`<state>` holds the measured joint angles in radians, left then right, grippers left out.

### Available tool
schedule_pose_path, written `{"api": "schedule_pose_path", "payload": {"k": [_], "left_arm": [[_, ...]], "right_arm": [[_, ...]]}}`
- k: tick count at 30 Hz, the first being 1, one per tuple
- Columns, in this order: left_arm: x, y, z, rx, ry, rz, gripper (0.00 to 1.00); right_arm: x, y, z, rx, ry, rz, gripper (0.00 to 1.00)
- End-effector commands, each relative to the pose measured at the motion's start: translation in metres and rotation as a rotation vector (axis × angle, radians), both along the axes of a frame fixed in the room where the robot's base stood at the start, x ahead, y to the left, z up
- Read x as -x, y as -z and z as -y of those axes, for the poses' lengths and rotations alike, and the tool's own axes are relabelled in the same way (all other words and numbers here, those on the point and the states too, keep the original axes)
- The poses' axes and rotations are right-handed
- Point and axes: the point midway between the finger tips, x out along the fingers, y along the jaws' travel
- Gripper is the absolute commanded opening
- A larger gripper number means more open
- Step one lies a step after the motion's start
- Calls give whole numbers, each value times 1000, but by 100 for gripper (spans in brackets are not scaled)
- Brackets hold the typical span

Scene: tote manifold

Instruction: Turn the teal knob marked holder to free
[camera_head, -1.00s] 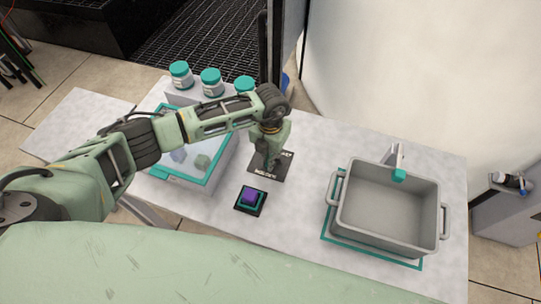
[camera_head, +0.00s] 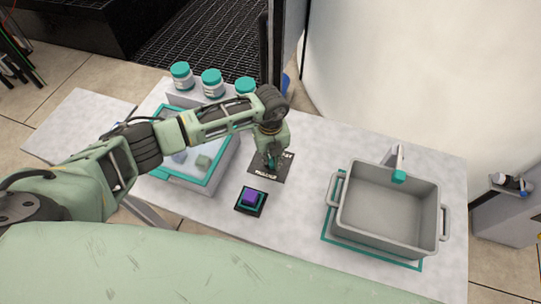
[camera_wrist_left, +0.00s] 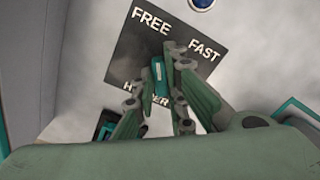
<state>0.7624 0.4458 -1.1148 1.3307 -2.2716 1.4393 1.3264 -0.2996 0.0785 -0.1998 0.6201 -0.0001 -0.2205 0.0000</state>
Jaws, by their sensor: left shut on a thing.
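The teal knob (camera_wrist_left: 158,72) sits on a dark square plate (camera_wrist_left: 180,50) with the white words FREE, FAST and HOLDER. The same plate (camera_head: 258,176) lies on the table in the head view. My left gripper (camera_head: 271,162) points down over the plate. In the left wrist view its fingers (camera_wrist_left: 160,80) are shut on the knob, one on each side. The knob's visible strip runs roughly up and down in that view, its top end between FREE and FAST. Part of the knob and of the word HOLDER is hidden by the fingers. My right gripper is not in view.
A purple block (camera_head: 249,197) on a small black base stands just in front of the plate. A grey tote (camera_head: 391,240) stands at right on a teal-edged mat. A teal-framed clear-topped box (camera_head: 205,180) and several teal-lidded jars (camera_head: 212,83) are at left and back.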

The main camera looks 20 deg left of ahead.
Motion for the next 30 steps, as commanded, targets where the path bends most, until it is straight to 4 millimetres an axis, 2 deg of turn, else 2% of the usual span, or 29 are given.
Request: {"api": "schedule_pose_path", "payload": {"k": [17,18,23,30], "left_arm": [[-1,-1,0,1,-31,3,0],[-1,-1,0,1,-31,3,15],[-1,-1,0,0,-30,1,29],[0,0,0,0,-28,1,30]], "right_arm": [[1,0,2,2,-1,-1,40],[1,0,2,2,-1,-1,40],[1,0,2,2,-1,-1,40],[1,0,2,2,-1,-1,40]]}}
